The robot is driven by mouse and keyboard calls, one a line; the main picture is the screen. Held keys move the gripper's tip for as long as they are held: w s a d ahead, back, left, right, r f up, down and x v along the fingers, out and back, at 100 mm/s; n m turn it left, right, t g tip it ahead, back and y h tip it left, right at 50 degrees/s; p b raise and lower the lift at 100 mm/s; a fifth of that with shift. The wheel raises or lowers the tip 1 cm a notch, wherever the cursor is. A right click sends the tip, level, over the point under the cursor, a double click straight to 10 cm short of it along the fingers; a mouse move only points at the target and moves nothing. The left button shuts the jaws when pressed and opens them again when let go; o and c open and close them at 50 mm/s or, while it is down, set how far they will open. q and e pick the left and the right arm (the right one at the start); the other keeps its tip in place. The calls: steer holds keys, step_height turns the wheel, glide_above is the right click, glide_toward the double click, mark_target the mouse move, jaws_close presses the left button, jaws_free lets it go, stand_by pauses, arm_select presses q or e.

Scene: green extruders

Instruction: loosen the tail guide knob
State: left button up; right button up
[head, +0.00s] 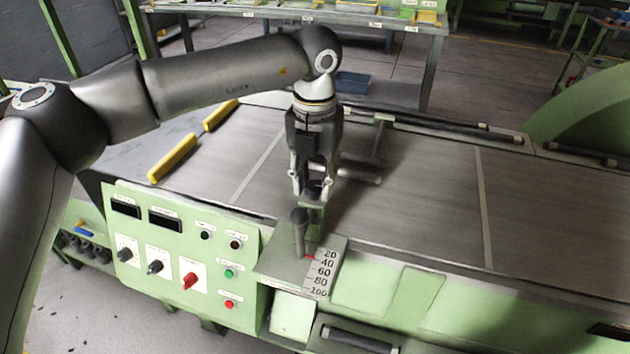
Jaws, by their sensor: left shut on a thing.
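My left gripper (312,190) points down over the front edge of the machine bed, just behind the scale plate. It is shut on what seems to be the tail guide knob, which its fingers mostly hide. A short green post (316,217) stands right under the fingertips. A dark grey upright lever (299,235) stands on the plate just in front of the gripper. A grey horizontal bar (362,175) of the guide reaches out to the right behind the fingers. My right gripper is not in view.
The scale plate (325,262) is marked 20 to 100, with a red pointer near the top. A green control panel (180,258) with knobs and buttons is at the left. Yellow bars (174,158) lie along the bed's left side. The bed's right part (420,200) is clear.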

mark_target(315, 183)
arm_select(q)
steer(key=shift+w+r, duration=0.1)
stand_by(0.3)
steer(key=o, duration=1)
step_height(315, 183, up, 7)
steer(key=shift+r, duration=0.2)
